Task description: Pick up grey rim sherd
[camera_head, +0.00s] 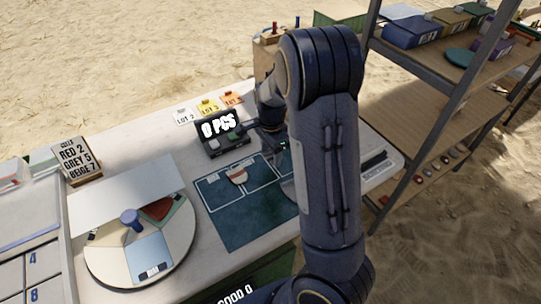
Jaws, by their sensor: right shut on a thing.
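My right arm reaches across the table, and its gripper (279,146) is low over the far side of the dark teal mat (243,226). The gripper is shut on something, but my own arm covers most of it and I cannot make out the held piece. A small pale sherd with a reddish-brown part (237,176) lies on the mat, left of the gripper and apart from it. I cannot pick out the grey rim sherd for certain. My left gripper is not in view.
A round turntable (110,262) with coloured sectors and a blue knob is at left. Lot cards (208,105) stand at the back edge. A shelf unit (425,138) with boxes rises at right.

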